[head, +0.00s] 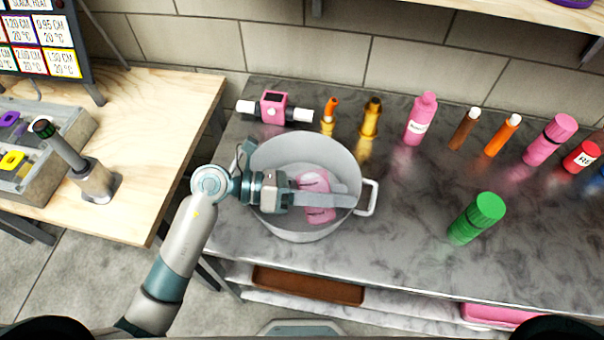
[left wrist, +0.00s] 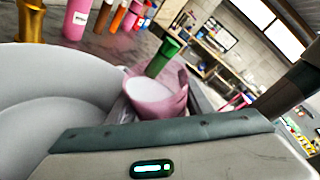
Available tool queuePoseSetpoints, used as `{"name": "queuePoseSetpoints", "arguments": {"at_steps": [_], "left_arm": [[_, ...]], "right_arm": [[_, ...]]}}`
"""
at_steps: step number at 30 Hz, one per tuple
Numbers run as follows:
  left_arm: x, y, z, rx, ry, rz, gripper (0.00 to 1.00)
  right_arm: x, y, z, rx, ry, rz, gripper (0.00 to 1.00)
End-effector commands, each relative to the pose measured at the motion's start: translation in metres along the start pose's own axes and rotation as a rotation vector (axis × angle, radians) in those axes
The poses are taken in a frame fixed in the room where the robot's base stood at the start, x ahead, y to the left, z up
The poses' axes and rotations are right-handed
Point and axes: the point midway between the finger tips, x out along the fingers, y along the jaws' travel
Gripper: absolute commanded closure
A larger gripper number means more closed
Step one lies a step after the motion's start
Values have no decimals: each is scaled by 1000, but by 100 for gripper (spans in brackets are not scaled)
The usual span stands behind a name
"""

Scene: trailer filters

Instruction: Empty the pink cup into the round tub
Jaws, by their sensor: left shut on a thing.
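The round tub (head: 272,150) is a large grey pot with a side handle, standing on the marble counter; its pale wall fills the left of the left wrist view (left wrist: 50,110). The pink cup (head: 318,215) shows over the tub's inside, partly hidden by my fingers. My left gripper (head: 325,198) reaches across the tub from the left and is shut on the cup. In the left wrist view the cup (left wrist: 172,106) appears tilted, with a pale inside; I cannot tell whether that is contents. My right gripper is not in view.
A green bottle (head: 477,219) stands on the counter to the right of the tub. Pink, orange and brown bottles, including a pink one (head: 421,119), line the back. A pink and white device (head: 274,108) lies behind the tub.

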Motion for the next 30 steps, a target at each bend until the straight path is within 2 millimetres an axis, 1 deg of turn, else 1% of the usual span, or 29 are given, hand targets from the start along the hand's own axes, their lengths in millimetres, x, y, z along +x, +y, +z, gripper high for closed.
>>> {"name": "queuePoseSetpoints", "arguments": {"at_steps": [11, 30], "left_arm": [[-1, -2, 4, -47, -8, -18, 81], [0, 0, 0, -120, -18, -45, 81]], "right_arm": [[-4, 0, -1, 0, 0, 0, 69], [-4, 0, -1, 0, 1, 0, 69]]}}
